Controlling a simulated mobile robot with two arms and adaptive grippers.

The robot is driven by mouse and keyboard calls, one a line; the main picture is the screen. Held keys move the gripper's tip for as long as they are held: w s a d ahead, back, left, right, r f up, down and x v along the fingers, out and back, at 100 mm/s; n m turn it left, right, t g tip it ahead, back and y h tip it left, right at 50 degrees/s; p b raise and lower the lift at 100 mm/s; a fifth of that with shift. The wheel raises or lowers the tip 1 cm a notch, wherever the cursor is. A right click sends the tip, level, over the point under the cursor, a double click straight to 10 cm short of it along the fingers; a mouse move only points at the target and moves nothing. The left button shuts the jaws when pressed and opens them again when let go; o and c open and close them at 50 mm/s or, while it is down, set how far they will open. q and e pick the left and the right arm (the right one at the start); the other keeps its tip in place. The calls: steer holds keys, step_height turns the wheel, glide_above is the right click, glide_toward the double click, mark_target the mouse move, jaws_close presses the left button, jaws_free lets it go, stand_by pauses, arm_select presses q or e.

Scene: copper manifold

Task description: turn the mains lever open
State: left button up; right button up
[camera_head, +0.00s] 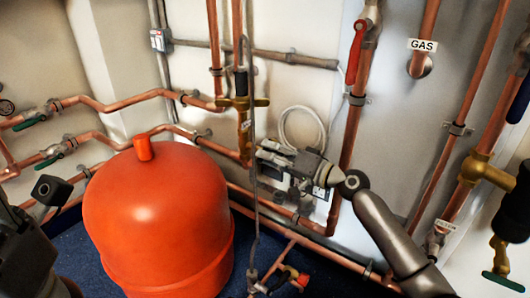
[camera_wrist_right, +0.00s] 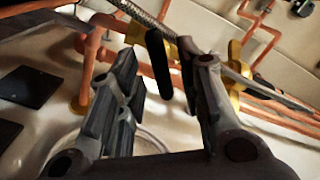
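A brass valve (camera_head: 242,103) with an upright black lever (camera_head: 241,82) sits on the copper pipe near the middle of the head view. A small label below it is too small to read, so I cannot confirm it is the mains. In the right wrist view the black lever (camera_wrist_right: 158,68) appears in the gap between my right fingers (camera_wrist_right: 165,95), beyond them, with brass (camera_wrist_right: 155,40) behind. My right gripper (camera_head: 264,157) is open and empty, just right of and below the valve. A dark part of my left arm shows at lower left; its fingers cannot be made out.
A large orange tank (camera_head: 158,215) stands left of the valve. A braided hose (camera_head: 254,190) hangs close to my right gripper. A red lever (camera_head: 356,52) sits on the pipe to the right, near the GAS label (camera_head: 422,45). Copper pipes line the wall.

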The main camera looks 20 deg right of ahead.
steer(key=v, duration=0.9)
steer(key=shift+s+d, duration=0.25)
steer(key=shift+s, duration=0.05)
steer(key=shift+c, duration=0.4)
